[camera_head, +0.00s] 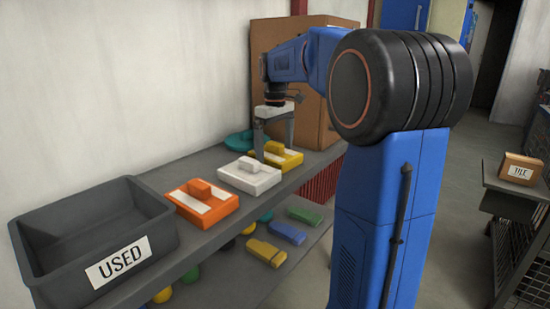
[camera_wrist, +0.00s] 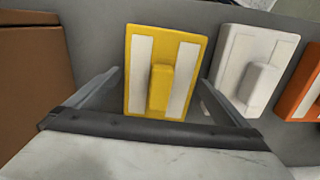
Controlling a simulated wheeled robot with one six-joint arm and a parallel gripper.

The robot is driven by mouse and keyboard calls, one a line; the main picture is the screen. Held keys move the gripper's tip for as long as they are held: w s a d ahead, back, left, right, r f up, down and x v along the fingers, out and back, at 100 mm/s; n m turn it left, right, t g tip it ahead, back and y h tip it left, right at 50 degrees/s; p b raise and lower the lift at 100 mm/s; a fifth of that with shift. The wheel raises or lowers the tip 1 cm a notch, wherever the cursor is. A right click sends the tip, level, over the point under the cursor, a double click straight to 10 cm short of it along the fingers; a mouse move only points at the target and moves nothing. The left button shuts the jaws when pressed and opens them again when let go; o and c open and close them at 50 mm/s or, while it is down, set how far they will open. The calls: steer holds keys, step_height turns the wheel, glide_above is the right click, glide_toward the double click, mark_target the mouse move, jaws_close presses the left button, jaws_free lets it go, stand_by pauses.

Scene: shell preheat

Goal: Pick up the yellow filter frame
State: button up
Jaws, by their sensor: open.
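The yellow filter frame (camera_head: 278,157) lies flat on the grey shelf, right of the white one and in front of the cardboard box. It has a raised grip block in its middle and two pale strips, plain in the wrist view (camera_wrist: 137,70). My gripper (camera_head: 268,155) is open above the yellow frame and points down. In the wrist view its two fingers (camera_wrist: 160,100) stand on either side of the frame, with the grip block between them. I cannot tell whether the fingers touch the frame.
A white frame (camera_head: 250,178) and an orange frame (camera_head: 190,206) lie in a row to the left. A grey bin marked USED (camera_head: 50,268) stands at the shelf's left end. A large cardboard box (camera_head: 312,112) and a teal round thing (camera_head: 234,141) stand behind. Coloured pieces lie on the lower shelf.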

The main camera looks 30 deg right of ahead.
steer(key=c, duration=1.2)
steer(key=shift+r, duration=0.1)
